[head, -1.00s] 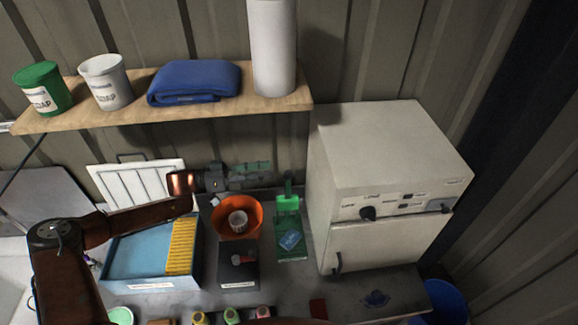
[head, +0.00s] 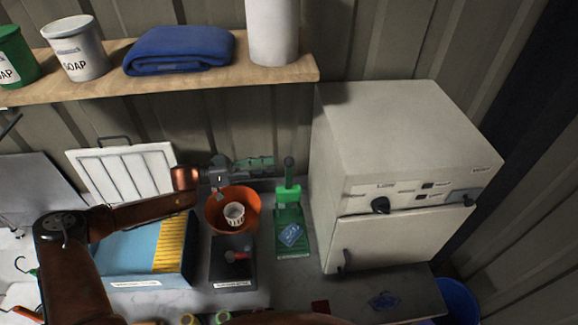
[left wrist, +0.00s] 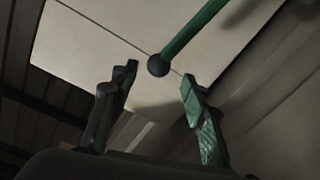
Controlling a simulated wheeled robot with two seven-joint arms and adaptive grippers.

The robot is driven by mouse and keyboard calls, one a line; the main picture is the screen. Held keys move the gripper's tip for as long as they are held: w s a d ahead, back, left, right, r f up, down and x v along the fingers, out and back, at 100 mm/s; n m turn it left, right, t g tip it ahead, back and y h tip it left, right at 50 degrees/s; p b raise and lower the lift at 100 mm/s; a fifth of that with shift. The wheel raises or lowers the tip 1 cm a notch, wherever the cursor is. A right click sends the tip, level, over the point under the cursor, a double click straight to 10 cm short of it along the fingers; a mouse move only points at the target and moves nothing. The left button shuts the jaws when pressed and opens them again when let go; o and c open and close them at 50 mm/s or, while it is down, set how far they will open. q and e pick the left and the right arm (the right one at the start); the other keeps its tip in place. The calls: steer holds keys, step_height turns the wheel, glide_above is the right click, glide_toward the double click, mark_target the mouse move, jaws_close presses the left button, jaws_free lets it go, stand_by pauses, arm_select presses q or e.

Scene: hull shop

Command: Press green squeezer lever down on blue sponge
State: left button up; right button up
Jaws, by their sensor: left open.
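The green squeezer (head: 285,215) stands on the worktop between the orange bowl and the white cabinet. Its lever (head: 289,172) stands up at the back, with a dark top. The blue sponge (head: 291,235) lies on the squeezer's green base. My left gripper (head: 268,163) is at the left of the lever's top, pointing right, apart from it. The left wrist view shows its green-and-dark fingers (left wrist: 157,80) open and empty. The lever's green rod and dark round knob (left wrist: 158,66) show ahead, in line with the gap between the fingertips. My right gripper is not in view.
The white cabinet (head: 400,150) stands close to the right of the squeezer. The orange bowl (head: 250,205) with a white cup (head: 234,214) sits to the left, below my left gripper. A wooden shelf (head: 280,78) hangs above. A blue bin (head: 457,300) stands lower right.

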mark_target(289, 163)
arm_select(q)
steer(key=p+x, duration=0.1)
steer(key=x, duration=0.5)
steer(key=shift+d+r+p, duration=0.1)
steer(key=shift+d+p, duration=0.1)
steer(key=shift+p, duration=0.15)
steer(key=shift+w+d, duration=0.15)
steer(key=shift+d, duration=0.3)
steer(key=shift+c, duration=0.7)
jaws_close()
